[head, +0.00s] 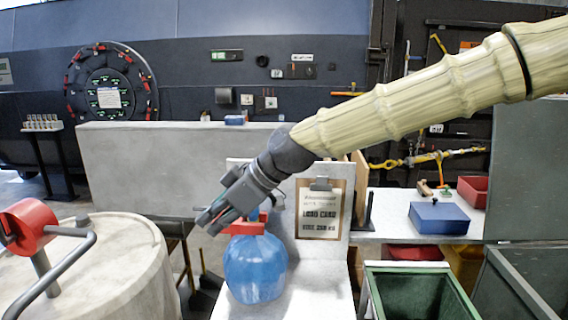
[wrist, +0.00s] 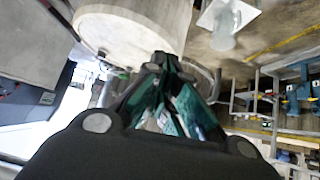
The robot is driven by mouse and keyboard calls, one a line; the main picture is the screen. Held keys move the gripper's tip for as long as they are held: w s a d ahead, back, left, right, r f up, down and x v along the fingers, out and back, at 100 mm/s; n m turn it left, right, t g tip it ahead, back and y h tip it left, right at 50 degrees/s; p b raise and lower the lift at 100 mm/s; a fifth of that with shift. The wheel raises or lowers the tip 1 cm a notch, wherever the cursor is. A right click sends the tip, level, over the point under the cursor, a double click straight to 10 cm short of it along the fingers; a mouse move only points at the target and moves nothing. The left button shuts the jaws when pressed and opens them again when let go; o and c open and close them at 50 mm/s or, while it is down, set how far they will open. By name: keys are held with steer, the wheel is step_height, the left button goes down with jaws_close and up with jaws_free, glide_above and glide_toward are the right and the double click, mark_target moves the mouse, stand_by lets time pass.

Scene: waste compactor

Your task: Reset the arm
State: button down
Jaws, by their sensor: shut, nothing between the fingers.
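My arm reaches in from the upper right of the head view, in a pale ribbed sleeve. My gripper (head: 207,224) hangs at its end, pointing down and left, just above and left of a blue jug (head: 255,268) with a red top. The fingers are shut with nothing between them. In the wrist view my gripper (wrist: 178,75) shows its dark fingers together in the middle. I cannot tell from the head view whether the fingertips touch the jug's red top.
A large pale drum (head: 95,270) with a red-hubbed crank (head: 32,225) stands at left. A clipboard (head: 320,210) leans behind the jug. A blue box (head: 438,218) and a red bin (head: 474,190) sit on the right shelf. A green open bin (head: 415,268) stands at front right.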

steer(key=s+d+f+m+h, duration=0.1)
steer(key=s+d+f+m, duration=0.2)
steer(key=f, duration=1)
steer(key=s+d+f+m+h, duration=0.1)
steer(key=d+f+m, duration=0.35)
steer(key=f, duration=0.85)
steer(key=s+d+f+m+h, duration=0.15)
steer(key=d+f, duration=0.35)
steer(key=f, duration=0.8)
steer(key=s+d+f+m+h, duration=0.2)
steer(key=s+d+f+m, duration=0.3)
steer(key=s+d+f, duration=0.65)
steer(key=s+d+f+m+h, duration=0.1)
steer(key=s+d+f+m, duration=0.1)
steer(key=s+d+f, duration=0.2)
steer(key=s+d+f+m+g+h, duration=0.1)
steer(key=s+d+f+h, duration=0.1)
steer(key=s+d+f, duration=0.3)
steer(key=s+d, duration=0.4)
steer(key=s, duration=0.1)
steer(key=shift+m, duration=0.4)
